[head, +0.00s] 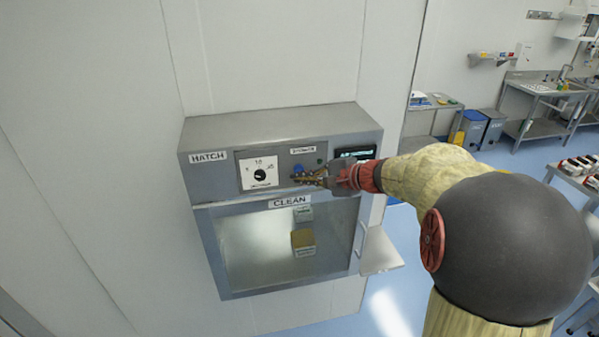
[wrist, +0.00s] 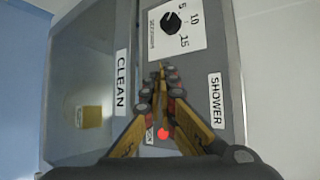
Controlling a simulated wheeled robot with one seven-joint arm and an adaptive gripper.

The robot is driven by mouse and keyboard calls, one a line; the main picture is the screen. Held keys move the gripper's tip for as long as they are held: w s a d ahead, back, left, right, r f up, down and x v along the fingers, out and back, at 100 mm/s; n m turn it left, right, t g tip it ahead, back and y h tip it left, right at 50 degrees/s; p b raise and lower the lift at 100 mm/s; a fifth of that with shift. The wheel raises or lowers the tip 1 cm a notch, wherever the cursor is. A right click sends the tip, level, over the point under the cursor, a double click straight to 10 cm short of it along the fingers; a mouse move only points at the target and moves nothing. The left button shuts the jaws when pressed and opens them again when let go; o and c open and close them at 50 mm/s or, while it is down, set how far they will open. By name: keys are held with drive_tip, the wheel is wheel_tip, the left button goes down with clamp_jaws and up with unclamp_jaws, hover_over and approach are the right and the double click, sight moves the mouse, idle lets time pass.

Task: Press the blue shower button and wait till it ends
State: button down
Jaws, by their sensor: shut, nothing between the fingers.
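The blue shower button (head: 298,169) is on the grey front panel of the hatch, below the SHOWER label (head: 303,150) and right of the dial. My gripper (head: 297,178) is shut and empty, with its fingertips at the panel right by the button in the head view. I cannot tell whether they touch it. In the wrist view my gripper (wrist: 161,68) points along the panel between the CLEAN and SHOWER (wrist: 216,100) labels. The blue button does not show there and the fingers may hide it.
A timer dial (head: 260,174) sits left of the button, and a dark display (head: 355,153) right of it. A red round spot (wrist: 163,133) shows between the fingers in the wrist view. Behind the glass door below is a tan box (head: 303,239). Benches and bins stand far right.

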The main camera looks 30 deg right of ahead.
drive_tip(key=shift+w, duration=0.15)
drive_tip(key=shift+w+d, duration=0.1)
drive_tip(key=shift+w, duration=0.15)
drive_tip(key=shift+w+d+b, duration=0.15)
drive_tip(key=shift+w+b, duration=0.35)
drive_tip(key=shift+w, duration=0.05)
idle(0.9)
idle(0.3)
drive_tip(key=shift+s+a+b, duration=0.25)
drive_tip(key=shift+s+b, duration=0.3)
drive_tip(key=shift+s, duration=0.45)
drive_tip(key=s+b, duration=0.1)
drive_tip(key=s, duration=0.1)
drive_tip(key=s+a, duration=0.1)
drive_tip(key=s, duration=0.1)
drive_tip(key=shift+s+a+b, duration=0.2)
drive_tip(key=shift+s+b, duration=0.2)
